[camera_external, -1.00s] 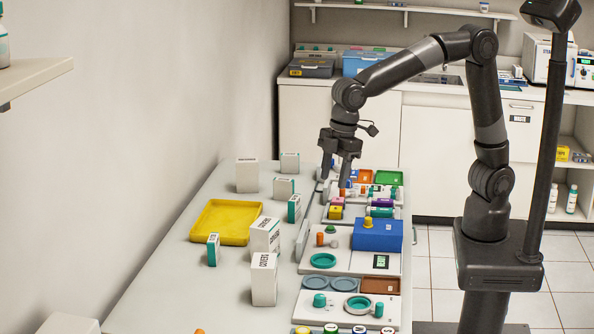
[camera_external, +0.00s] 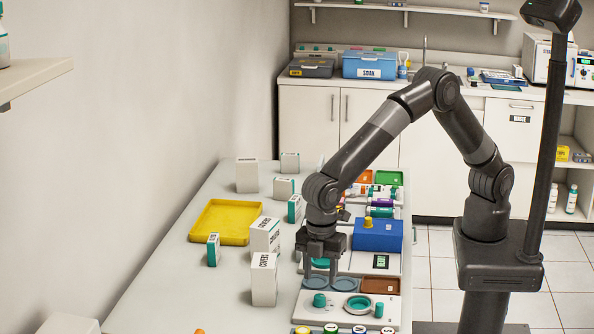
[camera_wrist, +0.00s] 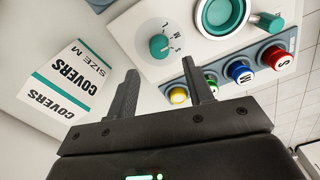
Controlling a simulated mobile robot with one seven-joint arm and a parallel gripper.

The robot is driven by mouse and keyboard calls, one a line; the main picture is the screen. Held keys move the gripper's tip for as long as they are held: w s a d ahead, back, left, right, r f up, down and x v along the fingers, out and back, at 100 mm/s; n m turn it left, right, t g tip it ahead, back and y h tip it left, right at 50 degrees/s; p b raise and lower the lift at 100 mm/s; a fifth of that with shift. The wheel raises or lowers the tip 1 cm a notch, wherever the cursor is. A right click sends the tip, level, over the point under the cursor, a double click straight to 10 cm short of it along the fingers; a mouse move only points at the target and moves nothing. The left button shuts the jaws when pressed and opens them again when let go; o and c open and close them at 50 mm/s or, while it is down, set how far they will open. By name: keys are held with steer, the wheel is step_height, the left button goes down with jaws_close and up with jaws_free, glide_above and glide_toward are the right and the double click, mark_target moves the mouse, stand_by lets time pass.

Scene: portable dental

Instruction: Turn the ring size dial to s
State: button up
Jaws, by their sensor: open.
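The ring size dial (camera_wrist: 159,46) is a round teal knob on a white panel (camera_wrist: 130,38), with the letters L, M and S printed around its right side in the wrist view. A small pale mark shows on the knob, but I cannot tell which letter it points to. The dial also shows as a teal knob in the external view (camera_external: 319,300). My gripper (camera_wrist: 158,68) is open and empty, with its fingertips apart on either side below the dial in the wrist view. In the external view my gripper (camera_external: 320,278) points down above the panel's back edge.
A teal ring (camera_wrist: 222,14) and a teal peg (camera_wrist: 268,22) stand on the same panel. A row of yellow (camera_wrist: 178,95), green, blue (camera_wrist: 240,72) and red (camera_wrist: 275,58) round pieces lies beside it. A covers box (camera_wrist: 68,78) stands left in the wrist view.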

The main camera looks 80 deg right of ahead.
mark_target(320, 296)
step_height(320, 296, down, 6)
steer(key=shift+f, duration=0.15)
stand_by(0.3)
steer(key=c, duration=1)
steer(key=shift+m, duration=0.4)
steer(key=m, duration=0.3)
steer(key=shift+m, duration=2)
